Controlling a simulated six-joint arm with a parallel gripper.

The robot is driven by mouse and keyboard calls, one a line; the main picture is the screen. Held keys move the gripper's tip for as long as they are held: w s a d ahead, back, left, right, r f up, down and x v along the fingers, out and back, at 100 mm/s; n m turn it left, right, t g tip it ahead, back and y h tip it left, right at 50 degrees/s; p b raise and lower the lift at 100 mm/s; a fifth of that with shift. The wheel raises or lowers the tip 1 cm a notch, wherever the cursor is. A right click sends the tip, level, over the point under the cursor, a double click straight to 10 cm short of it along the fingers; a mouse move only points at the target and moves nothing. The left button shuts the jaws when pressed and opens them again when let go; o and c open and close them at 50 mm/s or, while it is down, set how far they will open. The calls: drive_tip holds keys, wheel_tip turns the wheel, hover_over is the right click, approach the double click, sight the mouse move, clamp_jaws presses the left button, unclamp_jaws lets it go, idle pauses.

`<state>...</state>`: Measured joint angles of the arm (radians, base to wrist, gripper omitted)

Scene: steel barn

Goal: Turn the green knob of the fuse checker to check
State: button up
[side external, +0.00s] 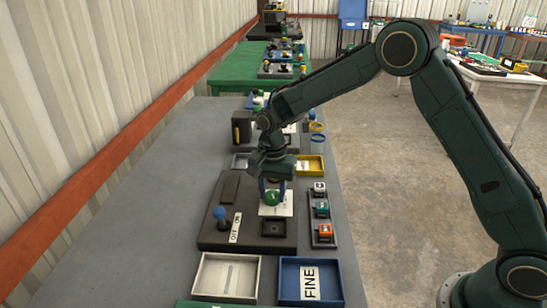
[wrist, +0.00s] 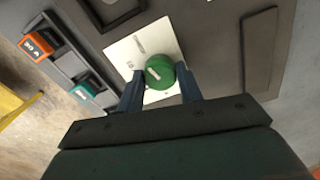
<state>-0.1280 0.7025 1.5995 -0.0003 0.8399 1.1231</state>
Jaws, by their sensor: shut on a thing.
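The green knob (wrist: 159,72) stands on a white plate (wrist: 125,46) on the dark fuse checker. In the wrist view a pale pointer mark shows on the knob's top. My gripper (wrist: 160,88) is shut on the green knob, with a blue finger on either side of it. In the side view the knob (side external: 271,197) shows between the fingers of my gripper (side external: 273,193), low over the fuse checker (side external: 215,240). The plate's lettering is too small to read.
A blue-topped lever (side external: 221,217) with an OFF/ON label stands left on the checker. A rack of fuses (side external: 321,213) lies to its right. A grey tray (side external: 225,275) and a blue FINE tray (side external: 311,282) sit in front; a yellow tray (side external: 312,165) lies behind. The grey bench is clear at left.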

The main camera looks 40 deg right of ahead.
sight(272, 193)
drive_tip(key=o, duration=1)
drive_tip(key=shift+r, duration=0.15)
wheel_tip(272, 193, up, 14)
drive_tip(key=shift+f, duration=0.2)
drive_tip(key=shift+r, duration=0.1)
idle(0.4)
